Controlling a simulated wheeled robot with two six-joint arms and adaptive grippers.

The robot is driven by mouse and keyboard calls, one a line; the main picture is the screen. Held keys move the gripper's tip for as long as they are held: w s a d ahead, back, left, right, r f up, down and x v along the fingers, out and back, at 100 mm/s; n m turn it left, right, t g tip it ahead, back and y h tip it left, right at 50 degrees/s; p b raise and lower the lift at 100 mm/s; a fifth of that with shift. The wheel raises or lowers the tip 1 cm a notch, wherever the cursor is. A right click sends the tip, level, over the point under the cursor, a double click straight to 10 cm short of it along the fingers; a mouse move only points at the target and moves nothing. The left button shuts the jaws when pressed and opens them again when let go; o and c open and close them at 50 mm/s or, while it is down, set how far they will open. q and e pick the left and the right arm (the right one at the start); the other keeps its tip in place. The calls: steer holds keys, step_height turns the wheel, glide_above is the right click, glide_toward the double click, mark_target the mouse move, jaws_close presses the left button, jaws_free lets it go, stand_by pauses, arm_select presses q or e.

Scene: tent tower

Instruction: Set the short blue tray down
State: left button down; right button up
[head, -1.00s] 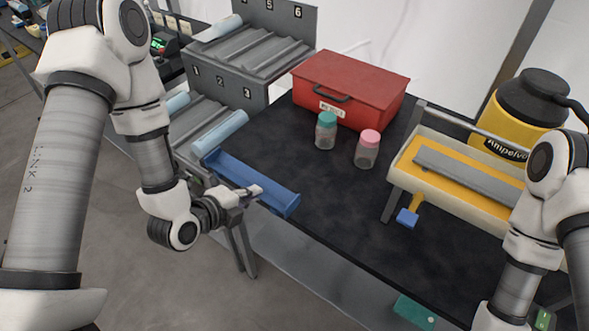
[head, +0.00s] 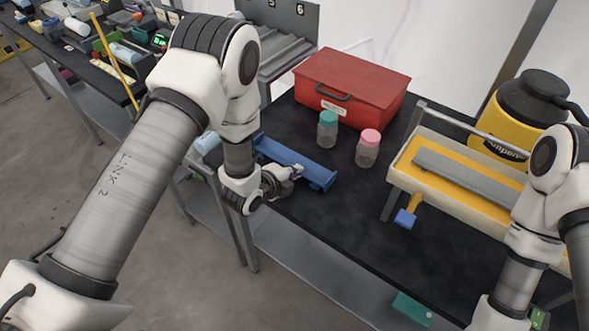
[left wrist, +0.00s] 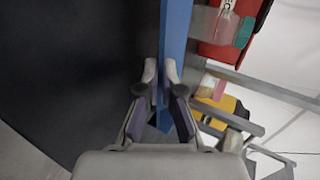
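The short blue tray (head: 312,170) is a narrow open trough over the left part of the black tabletop, in front of the red box. I cannot tell whether its underside touches the table.
A red box (head: 350,88), a green-lidded jar (head: 327,130) and a pink-lidded jar (head: 368,148) stand behind and right of the tray. A yellow-lined trough (head: 450,185) stands at the right. The black tabletop (head: 340,220) is clear in front. A grey roller rack (head: 285,45) is behind my arm.

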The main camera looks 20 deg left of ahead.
arm_select(q)
steer(key=shift+f, duration=0.15)
steer(key=c, duration=1.6)
jaws_free()
steer(key=shift+s+r, duration=0.1)
steer(key=shift+r, duration=0.2)
steer(key=b+v, duration=0.3)
steer(key=v, duration=0.8)
steer(key=s+a+f+n+g+y, duration=0.2)
steer(key=s+f+n+g, duration=0.3)
steer(key=s+f+n, duration=0.5)
steer(key=s+a+f+n+g+y, duration=0.2)
steer(key=s+f+n+g, duration=0.4)
steer(key=s+f+n, duration=0.4)
steer(key=s+a+n, duration=0.1)
steer(key=s+n, duration=0.1)
steer(key=s, duration=0.2)
steer(key=shift+s+a+f+n, duration=0.2)
steer(key=shift+s+a+n, duration=0.05)
steer(key=shift+n, duration=0.05)
